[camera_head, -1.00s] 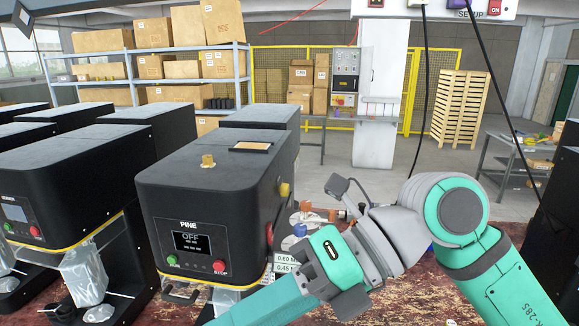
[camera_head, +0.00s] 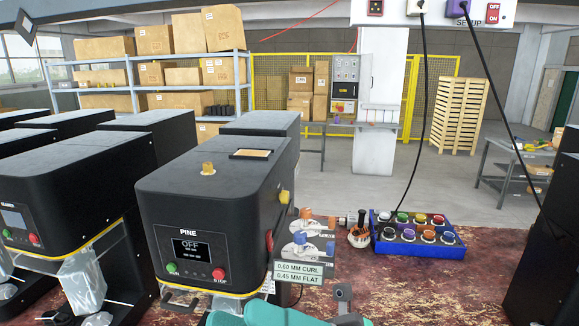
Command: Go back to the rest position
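My gripper is not in view. Only a teal part of my arm and a small dark grey piece of it show at the bottom edge of the head view. The black seamer marked PINE (camera_head: 205,200) stands just behind that part, left of centre, with OFF on its screen (camera_head: 191,248). A green button (camera_head: 172,267) and a red stop button (camera_head: 218,273) sit below the screen. What my gripper holds, if anything, is hidden.
A blue tray (camera_head: 418,249) of several coloured knobs lies on the reddish-brown bench (camera_head: 440,290). More black machines (camera_head: 75,175) stand left. The bench's right front is clear.

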